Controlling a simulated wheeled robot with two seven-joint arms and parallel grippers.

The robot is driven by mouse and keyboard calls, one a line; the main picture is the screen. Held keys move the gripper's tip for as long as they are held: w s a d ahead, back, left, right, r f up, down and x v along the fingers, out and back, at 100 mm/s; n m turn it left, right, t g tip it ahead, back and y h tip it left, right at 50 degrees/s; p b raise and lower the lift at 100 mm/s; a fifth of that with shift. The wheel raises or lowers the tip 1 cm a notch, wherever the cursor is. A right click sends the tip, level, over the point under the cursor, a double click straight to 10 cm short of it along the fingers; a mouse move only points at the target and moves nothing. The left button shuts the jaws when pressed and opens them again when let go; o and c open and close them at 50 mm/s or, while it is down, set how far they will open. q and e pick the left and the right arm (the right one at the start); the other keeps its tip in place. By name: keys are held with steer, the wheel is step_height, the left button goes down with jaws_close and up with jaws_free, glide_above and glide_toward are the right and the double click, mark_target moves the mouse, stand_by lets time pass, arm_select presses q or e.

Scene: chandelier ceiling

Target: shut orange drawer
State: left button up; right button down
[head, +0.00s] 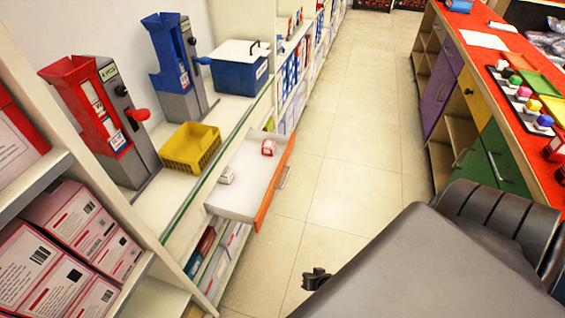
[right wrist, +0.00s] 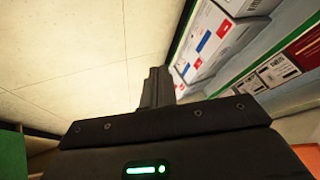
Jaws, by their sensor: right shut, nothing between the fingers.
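The orange drawer (head: 274,186) is pulled out from the shelf unit on the left in the head view. It has an orange front, a grey handle (head: 283,178) and a white inside. Two small red-and-white items (head: 268,148) (head: 226,175) lie in it. My right gripper (head: 317,279) shows below and to the right of the drawer, apart from it, partly hidden behind my dark arm. In the right wrist view its fingers (right wrist: 157,88) are together with nothing between them. My left gripper is not in view.
A yellow basket (head: 190,147), red and blue dispensers (head: 100,110) (head: 178,65) and a blue box (head: 239,70) stand on the shelf top. A counter with coloured doors (head: 437,95) is on the right. The tiled aisle floor (head: 350,130) between is clear.

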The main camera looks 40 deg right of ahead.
steer(key=w+d+r+m+t+b, duration=0.2)
steer(key=w+d+m+t+b, duration=0.1)
steer(key=w, duration=0.4)
steer(key=m+t+h+b, duration=0.3)
steer(key=m+t+b, duration=0.4)
steer(key=m+b, duration=0.3)
glide_toward(278, 173)
steer(key=s+d, duration=0.2)
steer(key=s, duration=0.5)
steer(key=w, duration=1.2)
steer(key=shift+b, duration=0.35)
steer(key=shift+w+a, duration=0.2)
steer(key=shift+w, duration=0.1)
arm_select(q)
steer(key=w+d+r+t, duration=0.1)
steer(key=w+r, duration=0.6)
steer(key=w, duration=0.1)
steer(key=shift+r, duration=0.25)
arm_select(e)
steer(key=shift+w, duration=0.1)
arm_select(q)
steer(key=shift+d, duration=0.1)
arm_select(e)
steer(key=shift+a+r, duration=0.1)
